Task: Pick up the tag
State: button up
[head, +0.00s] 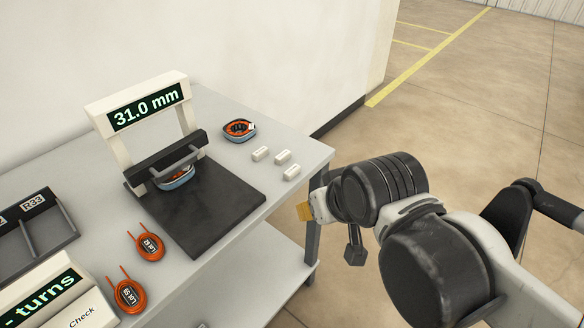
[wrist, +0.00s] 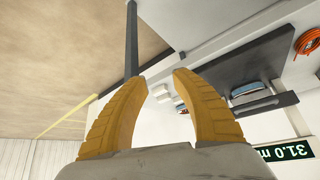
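Several small white blocks, which look like tags, are at the table's right end in the head view: one at the left (head: 260,154), one in the middle (head: 283,156) and one nearest the front edge (head: 292,173). Their faces are too small to read. My gripper (head: 304,211) is off the table's right edge, apart from the blocks, with only a yellow finger showing in the head view. In the wrist view, my gripper's two yellow fingers (wrist: 160,82) are spread with nothing held between them. Small pale and blue shapes beyond the fingers are unclear.
A 31.0 mm gauge (head: 146,107) with a black base (head: 215,212) and a blue-rimmed coil (head: 176,177) under its bar stands left of the blocks. Another coil (head: 238,129) lies behind them. Two orange coils (head: 150,247) (head: 130,295) lie front left. The floor at right is clear.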

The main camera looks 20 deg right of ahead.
aim_at(285, 156)
jog(key=l+u, duration=0.45)
jog(key=l, duration=1.3)
